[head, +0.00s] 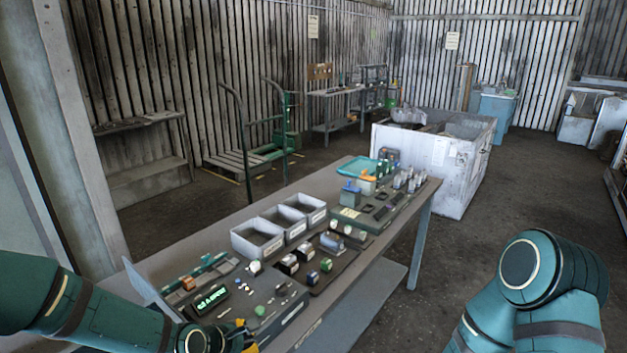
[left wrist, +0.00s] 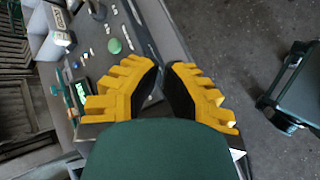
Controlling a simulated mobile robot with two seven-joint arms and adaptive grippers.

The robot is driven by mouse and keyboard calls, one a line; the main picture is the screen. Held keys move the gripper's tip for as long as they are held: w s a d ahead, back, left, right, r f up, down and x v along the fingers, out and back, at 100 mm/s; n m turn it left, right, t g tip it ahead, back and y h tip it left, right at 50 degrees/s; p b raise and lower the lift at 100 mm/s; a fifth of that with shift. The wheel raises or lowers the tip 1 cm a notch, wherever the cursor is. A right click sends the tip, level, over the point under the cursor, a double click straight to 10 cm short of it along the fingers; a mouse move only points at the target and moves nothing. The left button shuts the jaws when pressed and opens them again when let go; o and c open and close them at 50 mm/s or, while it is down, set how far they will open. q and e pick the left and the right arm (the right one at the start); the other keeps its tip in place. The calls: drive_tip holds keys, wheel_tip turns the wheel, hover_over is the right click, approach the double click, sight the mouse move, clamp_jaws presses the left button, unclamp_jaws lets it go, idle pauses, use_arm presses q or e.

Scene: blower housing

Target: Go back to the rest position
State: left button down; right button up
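My left gripper (head: 247,342) is low in the head view, at the near end of the workbench, partly cut off by the bottom edge. In the left wrist view its two yellow fingers (left wrist: 163,72) have dark inner pads with a gap between them. It is open, with nothing between the fingers. The workbench (head: 340,308) runs from lower left to the middle and also shows under the fingers in the left wrist view (left wrist: 135,25). My right arm is bent at the lower right of the head view. Its gripper is out of view.
Grey bins (head: 257,240), a panel with green lit digits (head: 211,299), small parts and a teal tray (head: 358,167) are on the bench. A large white crate (head: 440,170) stands beyond it. A green cart (head: 265,150) is behind. The floor right of the bench is clear.

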use_arm(q)
drive_tip(key=s+d+f+m+g+b, duration=0.1)
drive_tip(key=s+f+m+g+b, duration=0.1)
drive_tip(key=s+f+m, duration=0.2)
drive_tip(key=s+d+f+m+g+b, duration=0.1)
drive_tip(key=s+f+m, duration=0.4)
drive_tip(key=f, duration=0.6)
drive_tip(key=s+d+f+m+g+y+b, duration=0.1)
drive_tip(key=s+d+f+m+g+b, duration=0.1)
drive_tip(key=s+f+m, duration=0.3)
wheel_tip(320, 180, down, 4)
drive_tip(key=m, duration=0.3)
drive_tip(key=shift+r+m+g+b, duration=0.15)
drive_tip(key=shift+m+g+b, duration=0.15)
drive_tip(key=shift+b, duration=0.1)
use_arm(e)
wheel_tip(320, 180, down, 7)
drive_tip(key=shift+w+r, duration=0.2)
drive_tip(key=shift+w, duration=0.2)
